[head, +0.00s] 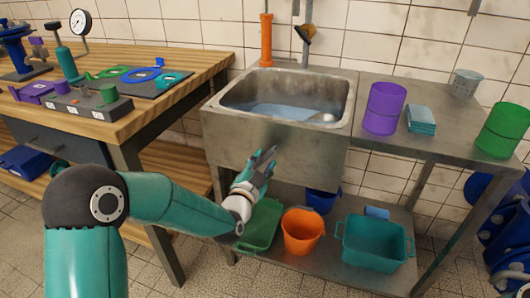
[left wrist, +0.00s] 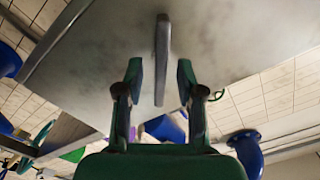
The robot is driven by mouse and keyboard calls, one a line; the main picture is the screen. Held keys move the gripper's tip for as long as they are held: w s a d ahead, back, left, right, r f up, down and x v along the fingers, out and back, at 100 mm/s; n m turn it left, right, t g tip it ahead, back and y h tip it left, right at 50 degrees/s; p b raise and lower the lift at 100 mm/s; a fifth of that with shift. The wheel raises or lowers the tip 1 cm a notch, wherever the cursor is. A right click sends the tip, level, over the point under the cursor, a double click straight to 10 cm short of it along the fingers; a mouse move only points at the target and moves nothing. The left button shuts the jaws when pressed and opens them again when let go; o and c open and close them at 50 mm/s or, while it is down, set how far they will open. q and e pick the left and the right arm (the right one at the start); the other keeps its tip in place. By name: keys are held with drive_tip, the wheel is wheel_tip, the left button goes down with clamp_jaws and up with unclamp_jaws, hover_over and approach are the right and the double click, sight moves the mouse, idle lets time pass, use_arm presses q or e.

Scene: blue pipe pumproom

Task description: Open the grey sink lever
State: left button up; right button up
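The grey sink lever (left wrist: 161,60) shows in the left wrist view as a flat upright bar against the grey metal of the sink. The sink (head: 285,145) stands in the middle of the head view, with water in its basin. My left gripper (head: 264,160) is in front of the sink's front wall and partly hides the lever there. In the left wrist view my left gripper (left wrist: 159,78) is open, one finger on each side of the lever's lower part, with a visible gap on both sides. My right gripper is in neither view.
A green tray (head: 262,225), an orange bucket (head: 303,231) and a teal crate (head: 374,243) stand on the shelf below the sink. A purple cylinder (head: 385,108) stands on the counter to the right. A wooden workbench (head: 120,125) is on the left.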

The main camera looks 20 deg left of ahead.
use_arm(q)
drive_tip(key=shift+w, duration=0.9)
clamp_jaws()
drive_tip(key=shift+d, duration=0.1)
